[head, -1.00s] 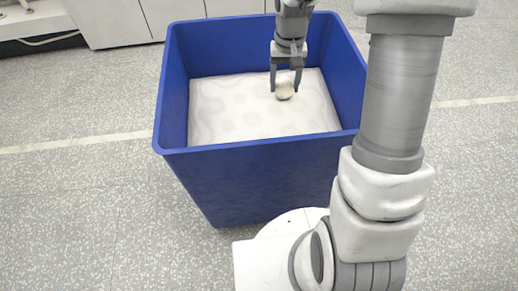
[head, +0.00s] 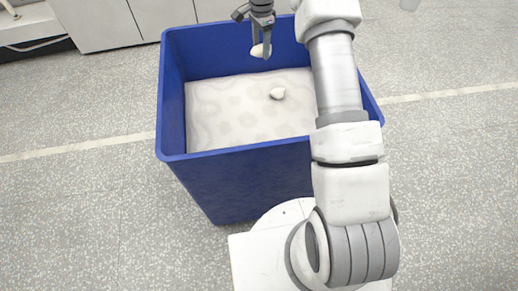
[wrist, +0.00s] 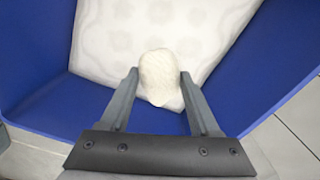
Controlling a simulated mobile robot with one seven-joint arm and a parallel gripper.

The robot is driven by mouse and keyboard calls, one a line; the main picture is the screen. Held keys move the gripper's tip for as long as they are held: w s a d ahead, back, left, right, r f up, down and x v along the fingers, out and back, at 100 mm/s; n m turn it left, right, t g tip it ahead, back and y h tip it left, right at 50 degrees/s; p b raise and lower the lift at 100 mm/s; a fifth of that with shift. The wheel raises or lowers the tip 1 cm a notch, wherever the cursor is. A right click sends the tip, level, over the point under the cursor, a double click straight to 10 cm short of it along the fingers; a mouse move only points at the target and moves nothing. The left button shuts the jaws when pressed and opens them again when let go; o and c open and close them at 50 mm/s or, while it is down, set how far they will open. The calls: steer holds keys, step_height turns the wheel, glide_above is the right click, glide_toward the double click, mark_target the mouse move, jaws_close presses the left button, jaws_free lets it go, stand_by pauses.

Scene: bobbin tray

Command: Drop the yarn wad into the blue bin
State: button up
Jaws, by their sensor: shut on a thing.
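My gripper (head: 261,50) is shut on a cream-white yarn wad (head: 259,51), held high inside the blue bin's (head: 240,185) opening, near its back wall. In the wrist view the wad (wrist: 161,77) sits between the two fingertips (wrist: 159,74), with the bin's pale floor and blue walls (wrist: 45,105) beyond it.
The bin's pale floor (head: 230,115) is otherwise bare, and its rim surrounds my gripper. My arm crosses the bin's right side and hides part of it. White cabinets (head: 100,25) stand behind at the left. Speckled floor lies around.

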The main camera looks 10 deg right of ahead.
step_height(320, 180, down, 5)
steer(key=shift+f+b, duration=0.2)
steer(key=shift+b, duration=1.05)
steer(key=o, duration=1.4)
steer(key=shift+c, duration=0.2)
step_height(320, 180, up, 18)
steer(key=shift+f, duration=0.25)
steer(key=shift+r, duration=0.1)
